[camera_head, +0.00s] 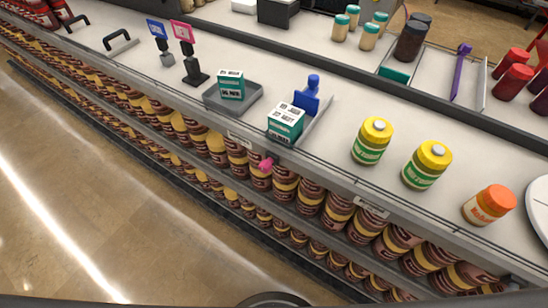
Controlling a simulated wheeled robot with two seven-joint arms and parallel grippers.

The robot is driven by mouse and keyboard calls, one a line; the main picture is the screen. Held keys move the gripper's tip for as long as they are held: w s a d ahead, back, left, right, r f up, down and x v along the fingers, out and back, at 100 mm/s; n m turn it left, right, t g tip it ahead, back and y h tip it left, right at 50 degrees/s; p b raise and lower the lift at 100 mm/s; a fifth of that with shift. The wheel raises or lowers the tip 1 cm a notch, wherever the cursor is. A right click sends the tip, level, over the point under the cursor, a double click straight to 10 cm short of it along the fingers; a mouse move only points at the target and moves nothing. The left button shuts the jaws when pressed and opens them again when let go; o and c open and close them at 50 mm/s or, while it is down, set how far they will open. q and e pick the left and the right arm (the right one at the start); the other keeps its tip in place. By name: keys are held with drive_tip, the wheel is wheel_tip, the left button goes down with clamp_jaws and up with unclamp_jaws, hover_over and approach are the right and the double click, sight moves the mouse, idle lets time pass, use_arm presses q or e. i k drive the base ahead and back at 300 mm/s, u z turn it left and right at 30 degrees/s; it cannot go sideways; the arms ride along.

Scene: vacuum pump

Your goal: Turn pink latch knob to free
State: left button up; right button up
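A blue upright piece (311,93) stands on a grey tray (319,119) just behind that carton. Neither my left gripper nor my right gripper is in view, and nothing touches the knob.
A second carton (231,84) sits in a grey tray to the left. A pink-framed sign (182,32) stands farther left. Yellow-capped jars (373,140) (427,164) and an orange-capped jar (489,204) stand right. Shelves of brown jars run below; the floor (100,220) is clear.

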sight(265, 167)
drive_tip(key=u, duration=0.15)
drive_tip(key=k, duration=0.85)
drive_tip(key=z, duration=1.3)
